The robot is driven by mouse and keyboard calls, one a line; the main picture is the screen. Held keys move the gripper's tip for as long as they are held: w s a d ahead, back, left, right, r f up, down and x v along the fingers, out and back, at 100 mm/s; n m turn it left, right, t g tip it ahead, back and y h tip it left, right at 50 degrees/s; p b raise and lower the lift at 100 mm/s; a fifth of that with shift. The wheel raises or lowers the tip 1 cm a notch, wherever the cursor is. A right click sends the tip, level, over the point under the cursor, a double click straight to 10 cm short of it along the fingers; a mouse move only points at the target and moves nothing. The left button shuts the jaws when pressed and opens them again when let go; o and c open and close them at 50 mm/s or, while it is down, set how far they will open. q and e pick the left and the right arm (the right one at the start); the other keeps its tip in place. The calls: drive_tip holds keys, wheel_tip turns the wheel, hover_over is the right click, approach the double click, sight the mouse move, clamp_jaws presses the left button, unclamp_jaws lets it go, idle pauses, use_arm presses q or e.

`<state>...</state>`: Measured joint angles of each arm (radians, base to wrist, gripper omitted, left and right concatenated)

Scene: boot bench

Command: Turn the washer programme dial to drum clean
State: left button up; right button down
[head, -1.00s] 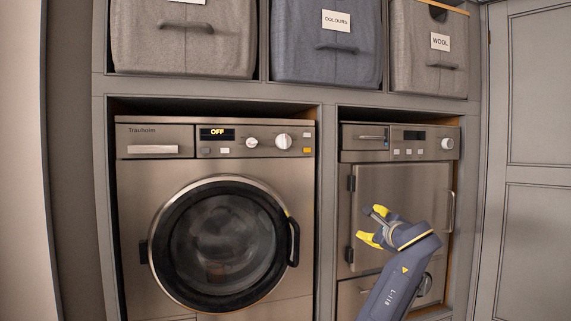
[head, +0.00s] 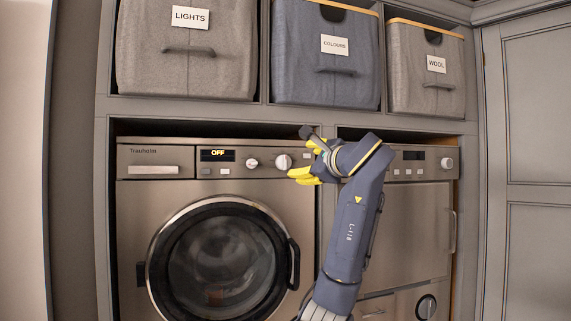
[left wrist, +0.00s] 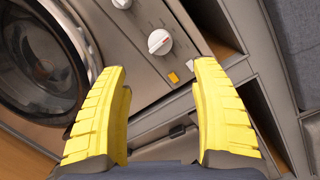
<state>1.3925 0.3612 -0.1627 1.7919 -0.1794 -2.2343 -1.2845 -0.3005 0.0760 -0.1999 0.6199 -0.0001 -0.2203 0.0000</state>
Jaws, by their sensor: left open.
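The washer (head: 150,205) stands under the left of the counter, its display (head: 217,155) reading OFF. Its panel carries a larger white dial (head: 283,161) and a smaller dial (head: 252,163); no programme marks are legible. My left gripper (head: 303,160) is open and empty, just right of the larger dial and apart from it. In the left wrist view the larger dial (left wrist: 160,42) lies beyond the gap between the yellow fingers (left wrist: 161,68), with a white pointer line across it. The smaller dial (left wrist: 122,3) is cut by the top edge. My right gripper is out of view.
The round washer door (head: 222,262) is shut, its handle (head: 294,264) on the right. A second appliance (head: 418,215) stands to the right, partly behind my left arm. Labelled fabric bins, such as the blue one (head: 325,85), sit on the shelf above. An orange button (left wrist: 174,78) is beside the larger dial.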

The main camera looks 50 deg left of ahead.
sight(287, 162)
use_arm(q)
drive_tip(key=x, duration=1.2)
drive_tip(key=shift+w+a, duration=0.1)
drive_tip(key=shift+a, duration=0.25)
drive_tip(key=shift+c, duration=0.4)
drive_tip(key=c, duration=1.2)
drive_tip(key=shift+c, duration=0.2)
drive_tip(key=shift+c, duration=0.2)
